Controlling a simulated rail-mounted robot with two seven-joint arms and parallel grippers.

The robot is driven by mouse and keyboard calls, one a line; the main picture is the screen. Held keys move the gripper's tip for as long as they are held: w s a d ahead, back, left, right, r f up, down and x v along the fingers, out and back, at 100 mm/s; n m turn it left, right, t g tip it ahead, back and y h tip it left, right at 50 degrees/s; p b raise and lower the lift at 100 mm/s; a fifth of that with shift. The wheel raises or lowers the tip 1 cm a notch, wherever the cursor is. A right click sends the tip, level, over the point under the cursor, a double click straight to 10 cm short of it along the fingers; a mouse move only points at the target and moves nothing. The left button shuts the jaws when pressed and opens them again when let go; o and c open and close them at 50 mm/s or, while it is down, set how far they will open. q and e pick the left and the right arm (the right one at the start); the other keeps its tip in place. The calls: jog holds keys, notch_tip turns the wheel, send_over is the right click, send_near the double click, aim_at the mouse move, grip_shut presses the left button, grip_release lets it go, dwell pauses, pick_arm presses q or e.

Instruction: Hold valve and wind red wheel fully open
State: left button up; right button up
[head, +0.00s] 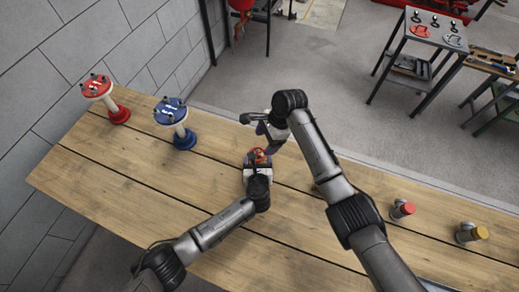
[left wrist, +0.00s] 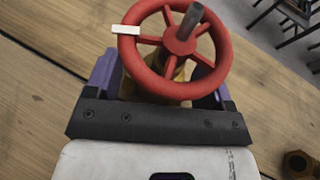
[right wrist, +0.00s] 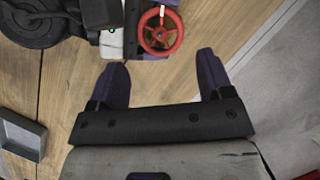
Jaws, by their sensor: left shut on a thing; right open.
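The valve has a red spoked wheel (left wrist: 178,48) on top, with a grey stem at its hub and a white mark on the left of its rim. Its brass body (left wrist: 150,88) is mostly hidden under the wheel. My left gripper (head: 257,168) is shut on the valve body, with its purple fingers on both sides below the wheel. The red wheel (right wrist: 160,30) also shows in the right wrist view, with the white mark on its far rim. My right gripper (right wrist: 165,75) is open and empty, a short way from the wheel, fingers apart; nothing is between them.
A red-topped stand (head: 98,87) and a blue-topped stand (head: 172,110) are at the left of the wooden table (head: 110,160). A red-capped fitting (head: 402,209) and yellow-capped fitting (head: 470,233) are at right. A grey tray (right wrist: 22,135) lies near the right gripper.

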aim_at(258, 152)
jog(key=shift+x, duration=2.95)
jog(key=c, duration=0.6)
jog(key=shift+c, duration=0.3)
jog(key=shift+n, duration=0.3)
jog(key=n+g+h, duration=0.1)
jog(key=n, duration=0.2)
jog(key=shift+w+a, duration=0.1)
jog(key=shift+w+n+g+h, duration=0.1)
jog(key=shift+n+g+h, duration=0.3)
jog(key=shift+n, duration=1)
jog(key=shift+n+g+h, duration=0.4)
jog(key=shift+n, duration=1)
